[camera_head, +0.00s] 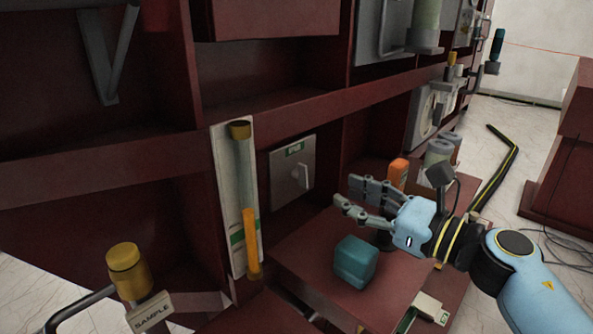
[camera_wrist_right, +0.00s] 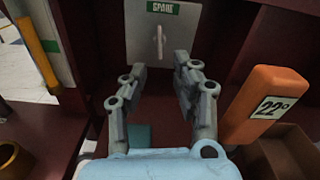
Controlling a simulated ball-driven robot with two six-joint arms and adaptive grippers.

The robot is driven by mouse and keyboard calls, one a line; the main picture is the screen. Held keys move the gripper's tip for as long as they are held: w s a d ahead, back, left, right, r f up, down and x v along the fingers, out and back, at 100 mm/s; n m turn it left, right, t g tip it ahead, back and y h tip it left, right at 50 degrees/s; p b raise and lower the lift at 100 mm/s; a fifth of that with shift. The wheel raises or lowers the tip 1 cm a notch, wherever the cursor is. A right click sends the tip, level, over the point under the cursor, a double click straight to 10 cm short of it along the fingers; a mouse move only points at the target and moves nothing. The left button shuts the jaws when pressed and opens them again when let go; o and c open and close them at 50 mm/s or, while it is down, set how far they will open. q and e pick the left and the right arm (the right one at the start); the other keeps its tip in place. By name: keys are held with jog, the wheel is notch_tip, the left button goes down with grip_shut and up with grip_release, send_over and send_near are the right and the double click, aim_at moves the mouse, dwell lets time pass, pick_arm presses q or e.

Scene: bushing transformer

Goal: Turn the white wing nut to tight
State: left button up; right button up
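The white wing nut (camera_head: 302,177) sits on a grey square plate (camera_head: 279,185) with a green label, on the dark red frame. In the right wrist view the wing nut (camera_wrist_right: 160,42) stands roughly upright, below a label reading "SPARE". My right gripper (camera_head: 345,190) is open and empty, its fingers pointing at the plate from the right. In the right wrist view its fingertips (camera_wrist_right: 160,63) are spread to either side below the wing nut, apart from it. My left gripper is not in view.
A teal block (camera_head: 355,262) lies on the red shelf below my right gripper. An orange block (camera_wrist_right: 263,104) marked "22°" stands to the right. A gauge tube with an orange part (camera_head: 251,240) is left of the plate. A brass-capped "SAMPLE" fitting (camera_head: 125,270) is at lower left.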

aim_at(307, 176)
jog(key=x, duration=0.9)
jog(key=shift+w+a, duration=0.25)
jog(key=shift+a, duration=0.05)
grip_shut()
